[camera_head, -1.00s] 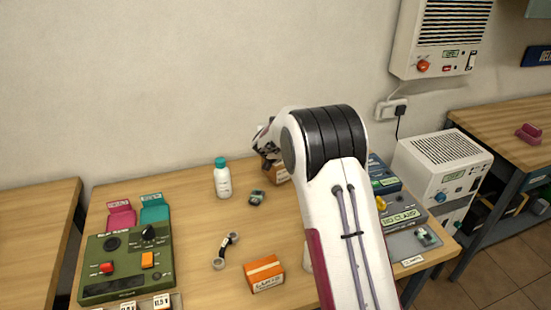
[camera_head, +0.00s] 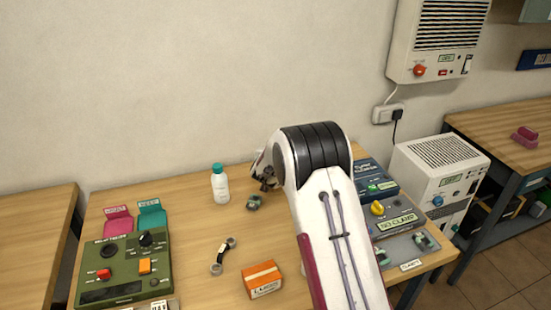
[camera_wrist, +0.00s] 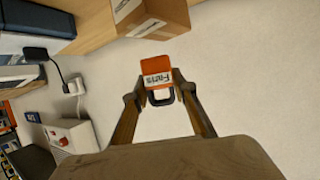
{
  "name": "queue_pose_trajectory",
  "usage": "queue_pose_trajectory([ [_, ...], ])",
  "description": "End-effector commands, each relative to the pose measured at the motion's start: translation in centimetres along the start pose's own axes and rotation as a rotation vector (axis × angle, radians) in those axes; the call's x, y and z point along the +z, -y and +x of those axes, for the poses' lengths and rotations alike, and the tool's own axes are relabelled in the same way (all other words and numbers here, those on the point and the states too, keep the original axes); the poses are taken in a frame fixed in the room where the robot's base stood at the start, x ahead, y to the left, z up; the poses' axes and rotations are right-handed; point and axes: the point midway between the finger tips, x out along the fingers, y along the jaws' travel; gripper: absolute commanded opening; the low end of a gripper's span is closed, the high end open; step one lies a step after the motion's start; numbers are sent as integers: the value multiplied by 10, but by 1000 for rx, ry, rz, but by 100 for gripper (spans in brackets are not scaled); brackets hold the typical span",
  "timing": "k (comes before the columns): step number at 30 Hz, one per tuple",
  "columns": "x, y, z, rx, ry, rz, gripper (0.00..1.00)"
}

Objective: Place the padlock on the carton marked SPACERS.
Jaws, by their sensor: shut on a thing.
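An orange padlock (camera_wrist: 158,72) with a white label and a dark shackle shows in the wrist view. My gripper (camera_wrist: 161,93) is shut on it, with a finger on each side. In the head view my gripper (camera_head: 263,180) is small and partly hidden by my arm, and I cannot make out the padlock or that brown carton there.
An orange-topped carton (camera_head: 262,279), apparently marked LUGS, stands at the table's front. A white bottle (camera_head: 221,186) and a small dark item (camera_head: 253,202) are left of my gripper. A green tester (camera_head: 125,268) is at left, a blue device (camera_head: 370,178) at right.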

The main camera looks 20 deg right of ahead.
Motion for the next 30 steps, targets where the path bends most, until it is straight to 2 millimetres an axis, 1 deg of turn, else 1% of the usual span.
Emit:
queue_pose_trajectory([
  [5,6,0,2,0,1,-1,3],
  [12,28,0,12,0,1,0,3],
  [15,33,0,14,0,0,-1,3],
  [29,36,0,15,0,-1,0,3],
  [30,37,0,15,0,0,0,29],
])
